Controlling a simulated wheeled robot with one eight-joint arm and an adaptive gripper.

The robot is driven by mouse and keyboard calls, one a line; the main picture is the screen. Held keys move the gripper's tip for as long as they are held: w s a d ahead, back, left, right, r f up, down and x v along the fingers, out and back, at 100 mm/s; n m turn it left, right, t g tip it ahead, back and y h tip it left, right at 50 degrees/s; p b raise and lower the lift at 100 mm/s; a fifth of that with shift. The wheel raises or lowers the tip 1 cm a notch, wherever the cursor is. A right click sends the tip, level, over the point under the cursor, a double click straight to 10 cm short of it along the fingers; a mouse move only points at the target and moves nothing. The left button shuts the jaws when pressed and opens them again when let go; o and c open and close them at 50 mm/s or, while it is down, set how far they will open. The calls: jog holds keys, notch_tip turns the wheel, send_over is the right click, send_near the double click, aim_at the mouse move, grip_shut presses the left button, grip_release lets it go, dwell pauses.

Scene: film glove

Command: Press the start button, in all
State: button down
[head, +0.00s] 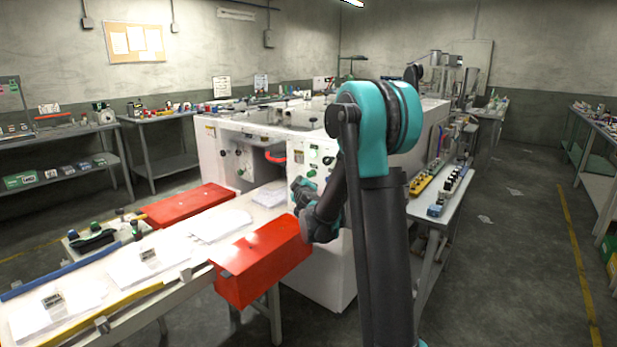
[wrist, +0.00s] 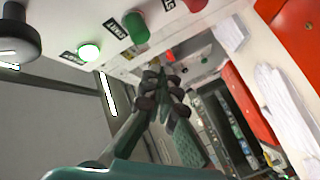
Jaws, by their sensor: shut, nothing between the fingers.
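The start button is a green cylinder (wrist: 136,27) on the white panel at the top of the wrist view, beside a black label that seems to read START. A red button (wrist: 194,5) with its own label is to its right. A lit pale-green lamp (wrist: 89,51) is to its left. My gripper (wrist: 165,82) is shut and empty, its dark fingertips below the green button in the picture and seemingly apart from it. In the head view my gripper (head: 300,187) is in front of the white machine's panel (head: 320,150); its small green controls are partly hidden by my arm.
A black knob (wrist: 14,38) sticks out at the left of the wrist view. Red covers (head: 262,258) and a white conveyor table with paper stacks (head: 218,226) stand close to my gripper. A side bench (head: 440,195) with small parts is to the right. The right floor is mostly free.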

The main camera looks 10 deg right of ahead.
jog(key=shift+s+a, duration=0.8)
jog(key=shift+s, duration=0.05)
